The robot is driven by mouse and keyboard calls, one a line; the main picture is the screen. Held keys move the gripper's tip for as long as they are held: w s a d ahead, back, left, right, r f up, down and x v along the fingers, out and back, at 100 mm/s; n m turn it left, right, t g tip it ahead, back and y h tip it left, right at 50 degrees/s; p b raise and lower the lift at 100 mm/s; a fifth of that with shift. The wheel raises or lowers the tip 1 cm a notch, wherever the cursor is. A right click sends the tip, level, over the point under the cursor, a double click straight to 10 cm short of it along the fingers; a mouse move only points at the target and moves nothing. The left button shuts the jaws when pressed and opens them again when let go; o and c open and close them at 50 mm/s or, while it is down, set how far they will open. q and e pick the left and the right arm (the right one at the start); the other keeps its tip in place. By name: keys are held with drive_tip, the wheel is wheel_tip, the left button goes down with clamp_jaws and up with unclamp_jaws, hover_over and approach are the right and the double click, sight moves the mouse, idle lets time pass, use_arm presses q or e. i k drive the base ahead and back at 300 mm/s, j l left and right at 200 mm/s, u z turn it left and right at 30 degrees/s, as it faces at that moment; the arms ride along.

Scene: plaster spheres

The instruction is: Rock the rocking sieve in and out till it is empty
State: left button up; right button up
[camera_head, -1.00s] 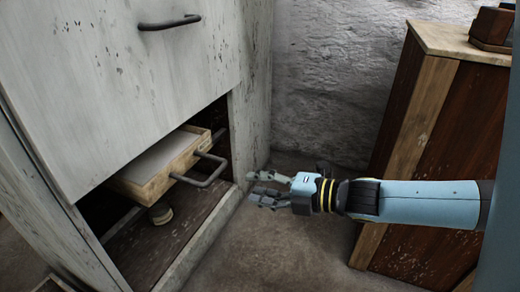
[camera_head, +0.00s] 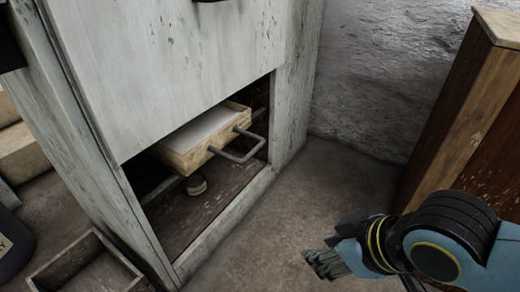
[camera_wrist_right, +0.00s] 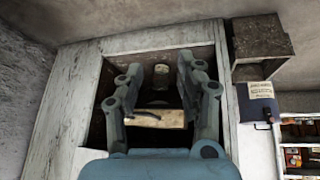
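The rocking sieve (camera_head: 190,158), a shallow wooden tray with a pale, flat fill, sits inside the cabinet's lower opening. Its grey bar handle (camera_head: 238,157) sticks out toward the front right. A small round knob-like part (camera_head: 196,184) shows beneath it. My right gripper (camera_head: 323,265) is low at the front right, clear of the handle. In the right wrist view my right gripper (camera_wrist_right: 161,72) has its fingers spread, with nothing between them. The sieve (camera_wrist_right: 160,118) shows beyond and between the fingers. My left gripper is not in view.
The worn white cabinet (camera_head: 215,50) frames the sieve, with a sill (camera_head: 225,222) below. A brown wooden cupboard (camera_head: 470,130) stands at right. An open wooden box (camera_head: 62,268) is on the floor at lower left. The floor before the opening is clear.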

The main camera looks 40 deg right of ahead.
sight(187, 148)
drive_tip(key=l+z, duration=0.1)
drive_tip(key=z, duration=0.3)
drive_tip(key=l+z, duration=0.1)
drive_tip(key=z, duration=0.25)
drive_tip(key=l+z, duration=0.1)
drive_tip(key=z, duration=0.3)
drive_tip(key=i+l+z, duration=0.1)
drive_tip(key=z, duration=0.3)
drive_tip(key=i+l, duration=0.15)
drive_tip(key=l, duration=0.1)
